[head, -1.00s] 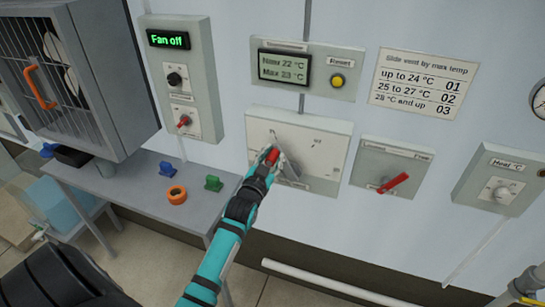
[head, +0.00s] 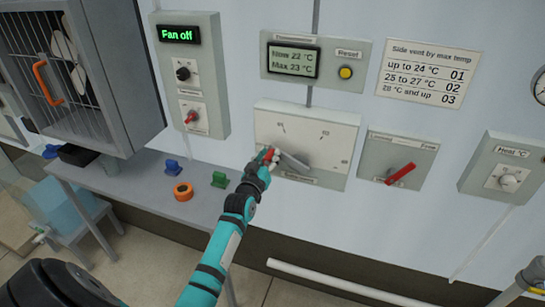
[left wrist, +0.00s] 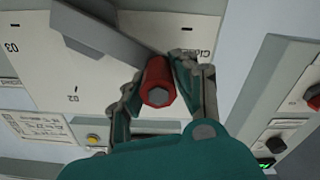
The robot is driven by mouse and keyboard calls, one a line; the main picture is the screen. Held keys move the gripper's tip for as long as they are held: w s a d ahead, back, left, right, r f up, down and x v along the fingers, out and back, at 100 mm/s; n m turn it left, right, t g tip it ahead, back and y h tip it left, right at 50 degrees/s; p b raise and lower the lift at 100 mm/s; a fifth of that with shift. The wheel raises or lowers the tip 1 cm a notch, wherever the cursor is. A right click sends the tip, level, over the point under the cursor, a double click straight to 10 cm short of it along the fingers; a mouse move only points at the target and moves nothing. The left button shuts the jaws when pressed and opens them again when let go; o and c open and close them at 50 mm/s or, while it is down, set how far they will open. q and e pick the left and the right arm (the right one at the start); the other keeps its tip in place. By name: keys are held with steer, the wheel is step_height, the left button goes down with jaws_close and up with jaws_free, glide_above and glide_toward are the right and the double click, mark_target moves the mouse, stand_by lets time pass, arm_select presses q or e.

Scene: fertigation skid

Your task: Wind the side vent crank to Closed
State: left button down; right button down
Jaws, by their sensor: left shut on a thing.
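The side vent crank is on a pale wall panel (head: 335,135) with marks around its dial. Its grey crank arm (head: 293,161) points left from the hub. The arm also crosses the left wrist view (left wrist: 105,38). My left gripper (head: 268,157) is shut on the red crank handle (head: 267,153), which shows between the fingers in the left wrist view (left wrist: 157,80). There, a partly covered "Closed" label (left wrist: 187,53) lies close beside the handle, and 02 and 03 are readable. The right gripper is not in view.
A display box (head: 315,62) reads now 22 °C, max 23 °C. The chart (head: 430,72) gives 01 for up to 24 °C. A panel with a red lever (head: 400,174) is right of the crank. A shelf (head: 130,195) with small clamps and an orange ring lies lower left.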

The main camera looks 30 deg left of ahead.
arm_select(q)
steer(key=shift+s+a+f+n, duration=0.1)
steer(key=shift+a+f+n, duration=0.15)
steer(key=shift+f+n, duration=0.3)
steer(key=shift+a+f+n+b, duration=0.2)
steer(key=shift+f+n+b, duration=0.4)
steer(key=shift+n, duration=0.15)
steer(key=f+n+b, duration=0.1)
steer(key=n, duration=0.1)
steer(key=shift+a+f+n, duration=0.1)
steer(key=shift+f+n, duration=0.2)
steer(key=shift+f, duration=0.2)
steer(key=c, duration=1)
jaws_free()
steer(key=v, duration=1.2)
steer(key=shift+s, duration=0.1)
